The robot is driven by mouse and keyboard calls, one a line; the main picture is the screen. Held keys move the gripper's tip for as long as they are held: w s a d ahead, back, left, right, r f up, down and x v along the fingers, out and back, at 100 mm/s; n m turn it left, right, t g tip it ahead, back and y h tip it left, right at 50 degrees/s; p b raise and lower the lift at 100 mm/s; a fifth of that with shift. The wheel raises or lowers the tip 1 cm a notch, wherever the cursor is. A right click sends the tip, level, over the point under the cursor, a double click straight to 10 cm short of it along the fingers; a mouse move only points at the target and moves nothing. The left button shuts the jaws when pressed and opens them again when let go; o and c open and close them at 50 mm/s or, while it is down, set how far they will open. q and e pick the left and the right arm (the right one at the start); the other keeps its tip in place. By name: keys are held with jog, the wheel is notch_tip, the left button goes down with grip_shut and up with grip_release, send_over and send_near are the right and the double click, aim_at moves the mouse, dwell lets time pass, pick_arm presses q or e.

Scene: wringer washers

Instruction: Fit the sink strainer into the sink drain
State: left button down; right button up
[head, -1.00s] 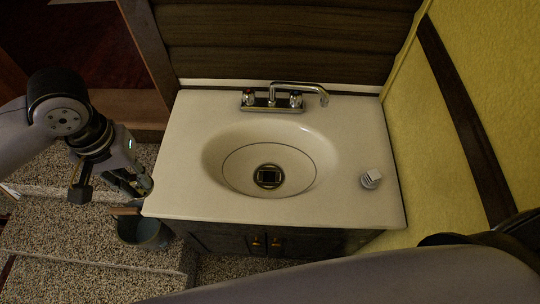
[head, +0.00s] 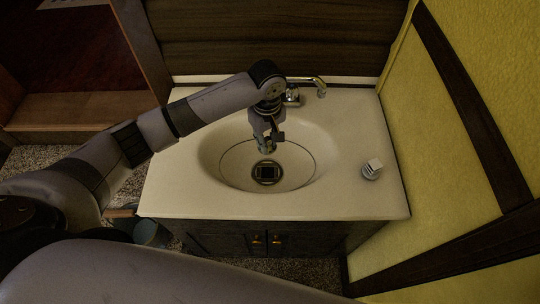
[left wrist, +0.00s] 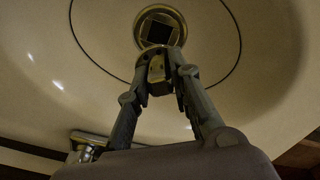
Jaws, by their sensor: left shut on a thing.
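The white sink basin (head: 220,150) has a round metal drain (head: 267,173) with a dark square opening at its bottom; the drain (left wrist: 160,28) also shows at the top of the left wrist view. My left gripper (head: 266,145) is over the basin, just behind the drain in the head view. In the left wrist view its fingers (left wrist: 157,75) are shut on a small brass-coloured piece (left wrist: 156,67), which appears to be the sink strainer. The piece overlaps the drain's near rim in that view; I cannot tell whether they touch. My right gripper is not in view.
The chrome faucet (head: 319,88) stands behind the basin, partly hidden by my left arm. A small grey-and-white object (head: 371,170) stands on the right of the countertop (head: 350,200). A bucket (head: 150,233) is on the floor at left.

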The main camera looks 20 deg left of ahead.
pick_arm(q)
notch_tip(320, 180, down, 7)
jog(key=n, duration=0.2)
jog(key=shift+w, duration=0.15)
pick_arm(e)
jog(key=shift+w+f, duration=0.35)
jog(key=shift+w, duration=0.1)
pick_arm(q)
jog(key=shift+a, duration=0.1)
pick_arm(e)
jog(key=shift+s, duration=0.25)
